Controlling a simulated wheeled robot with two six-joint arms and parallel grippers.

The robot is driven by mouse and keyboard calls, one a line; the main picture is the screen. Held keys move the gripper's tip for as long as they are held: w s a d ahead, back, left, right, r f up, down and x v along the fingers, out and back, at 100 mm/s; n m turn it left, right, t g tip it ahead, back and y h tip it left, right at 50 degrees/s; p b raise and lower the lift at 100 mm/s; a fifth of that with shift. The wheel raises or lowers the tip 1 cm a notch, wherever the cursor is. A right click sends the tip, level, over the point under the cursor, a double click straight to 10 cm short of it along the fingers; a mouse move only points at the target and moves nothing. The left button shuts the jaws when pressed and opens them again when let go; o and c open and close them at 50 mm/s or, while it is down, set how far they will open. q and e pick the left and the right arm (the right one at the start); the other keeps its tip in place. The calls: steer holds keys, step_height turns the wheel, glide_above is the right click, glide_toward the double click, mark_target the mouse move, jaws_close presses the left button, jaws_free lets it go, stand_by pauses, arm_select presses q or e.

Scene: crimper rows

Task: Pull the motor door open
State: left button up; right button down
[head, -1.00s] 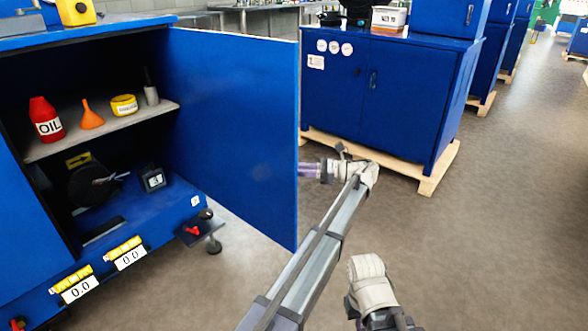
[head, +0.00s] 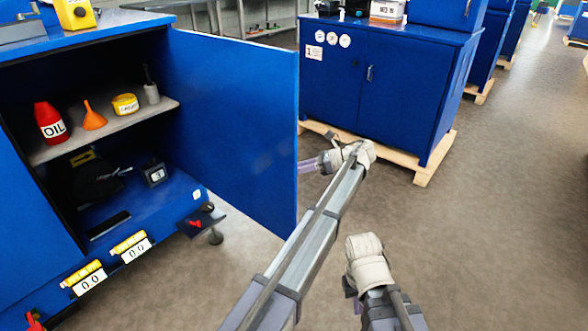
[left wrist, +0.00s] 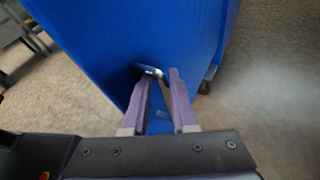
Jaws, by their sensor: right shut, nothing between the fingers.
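The motor door (head: 235,125) is a large blue panel standing wide open at the right side of the blue machine cabinet. Its outer face, with a silver handle (left wrist: 150,70), shows in the left wrist view.
Inside the open cabinet, a shelf (head: 70,146) carries a red oil bottle (head: 50,123), an orange funnel (head: 93,116) and a yellow tin (head: 125,104). Another blue cabinet (head: 400,90) stands on a wooden pallet behind. Bare floor (head: 490,230) lies to the right.

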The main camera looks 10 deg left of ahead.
arm_select(q)
steer(key=w+d, duration=0.5)
steer(key=w, duration=0.2)
steer(key=shift+d+r, duration=0.25)
steer(key=shift+r, duration=0.1)
stand_by(0.4)
steer(key=shift+s, duration=0.1)
